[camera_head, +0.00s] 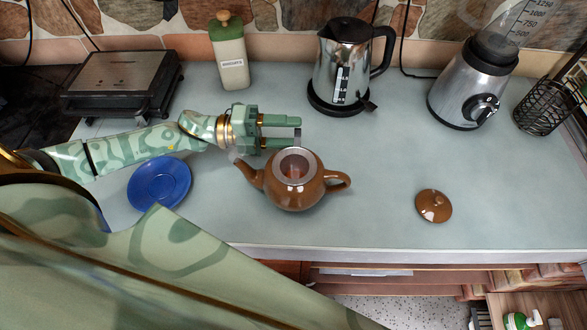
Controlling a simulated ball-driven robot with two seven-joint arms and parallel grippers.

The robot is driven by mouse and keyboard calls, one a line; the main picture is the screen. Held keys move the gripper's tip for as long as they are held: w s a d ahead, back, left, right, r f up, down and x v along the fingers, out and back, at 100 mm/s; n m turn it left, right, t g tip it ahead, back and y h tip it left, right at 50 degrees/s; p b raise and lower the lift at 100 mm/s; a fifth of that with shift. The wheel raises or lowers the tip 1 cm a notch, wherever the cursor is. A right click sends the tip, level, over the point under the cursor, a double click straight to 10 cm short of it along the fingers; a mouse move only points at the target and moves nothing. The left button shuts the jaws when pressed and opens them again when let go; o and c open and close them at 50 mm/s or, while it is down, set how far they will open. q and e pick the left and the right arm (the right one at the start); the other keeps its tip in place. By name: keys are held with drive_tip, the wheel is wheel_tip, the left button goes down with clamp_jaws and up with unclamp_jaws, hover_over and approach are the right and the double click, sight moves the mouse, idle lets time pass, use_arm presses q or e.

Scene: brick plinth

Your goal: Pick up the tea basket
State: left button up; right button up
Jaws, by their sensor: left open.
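A brown teapot (295,196) stands on the grey-green counter with its spout to the left and its handle to the right. The tea basket (295,158) sits in the teapot's open top; only its round metal rim and part of its inside show. The teapot's brown lid (433,206) lies apart on the counter to the right. My left gripper (298,137) is open just behind and above the teapot, its fingers pointing right, near the basket rim. I cannot tell whether it touches the rim. My right gripper is not in view.
A blue plate (159,183) lies at left below my left arm. A grill (123,84), a green canister (229,55), a steel kettle (341,66), a blender (470,90) and a black wire holder (545,107) line the back. The counter right of the teapot is mostly clear.

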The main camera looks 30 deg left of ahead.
use_arm(q)
drive_tip(key=shift+x, duration=0.95)
drive_tip(key=c, duration=1.1)
drive_tip(key=shift+o, duration=0.2)
